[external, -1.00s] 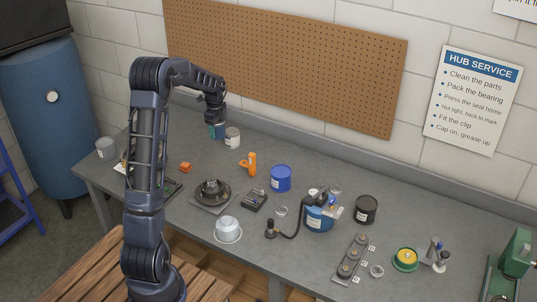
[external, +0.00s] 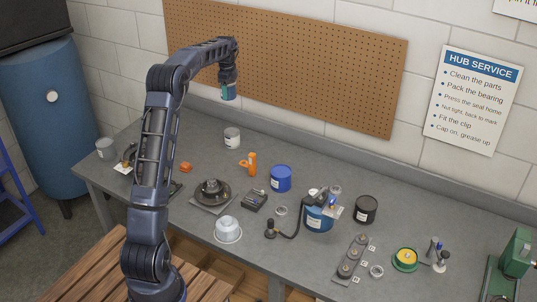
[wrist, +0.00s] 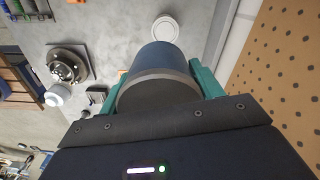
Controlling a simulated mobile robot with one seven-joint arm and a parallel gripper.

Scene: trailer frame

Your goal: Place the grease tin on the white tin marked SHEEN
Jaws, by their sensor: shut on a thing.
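My gripper (external: 228,87) is raised well above the back of the bench, in front of the pegboard. It is shut on a dark blue tin, taken as the grease tin (wrist: 160,62), which sits between the teal fingers in the wrist view. In the external view the held tin (external: 230,94) is small and partly covered by the fingers. A white tin (external: 232,138) stands upright on the bench below my gripper. A round white lid (wrist: 165,28) shows beyond the held tin in the wrist view. Its label is too small to read, so SHEEN cannot be confirmed.
A pale tin (external: 105,148) stands at the bench's left end. An orange tool (external: 249,164), a blue tin (external: 281,178), a hub (external: 212,191) and a black tin (external: 366,209) stand on the bench. The pegboard (external: 300,70) is close behind my gripper. Bare bench surrounds the white tin.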

